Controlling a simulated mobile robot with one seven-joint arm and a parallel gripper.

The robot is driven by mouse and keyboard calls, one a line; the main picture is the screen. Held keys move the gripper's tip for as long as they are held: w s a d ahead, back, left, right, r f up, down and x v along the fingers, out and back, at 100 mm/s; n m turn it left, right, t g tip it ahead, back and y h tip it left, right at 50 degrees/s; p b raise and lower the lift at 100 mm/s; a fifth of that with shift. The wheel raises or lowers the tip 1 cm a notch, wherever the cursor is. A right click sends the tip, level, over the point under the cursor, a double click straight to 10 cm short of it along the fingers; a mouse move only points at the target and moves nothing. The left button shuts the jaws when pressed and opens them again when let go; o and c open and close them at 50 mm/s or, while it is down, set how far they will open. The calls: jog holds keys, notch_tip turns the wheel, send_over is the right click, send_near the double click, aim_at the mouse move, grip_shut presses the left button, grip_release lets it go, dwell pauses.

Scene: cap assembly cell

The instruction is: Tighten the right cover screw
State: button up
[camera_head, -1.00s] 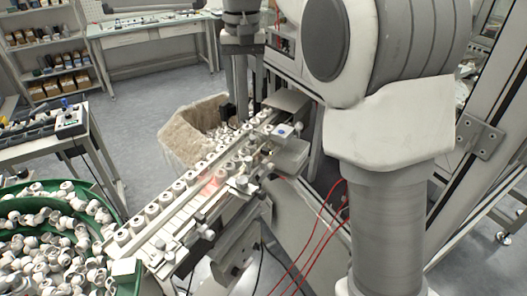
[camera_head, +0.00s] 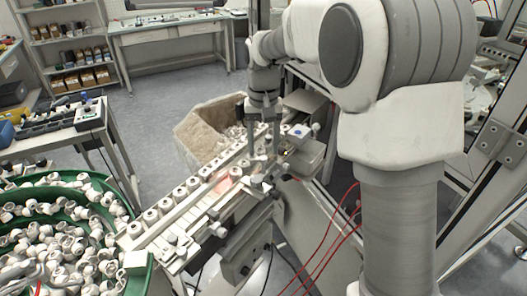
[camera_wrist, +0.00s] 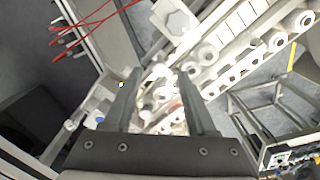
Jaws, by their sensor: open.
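My gripper (camera_head: 264,150) hangs over the far part of the cap feeding track, pointing down, with its fingers apart and nothing seen between them. In the wrist view my gripper (camera_wrist: 159,78) is open above bright, white round parts. The track (camera_head: 160,232) carries a row of white caps (camera_head: 179,193). Small pale knobs show along its near side, one at the middle (camera_head: 257,183) and one lower down (camera_head: 219,230). Another small knob (camera_head: 315,127) stands right of the gripper. I cannot tell which one is the right cover screw.
A green bowl (camera_head: 118,192) full of white parts is at the left. A fibrous beige bin (camera_head: 195,130) stands behind the track. Red cables (camera_head: 330,238) hang at the right and also show in the wrist view (camera_wrist: 92,18). A metal frame stands at the far right.

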aim_at(263, 160)
jog(key=shift+f, duration=1.1)
grip_shut()
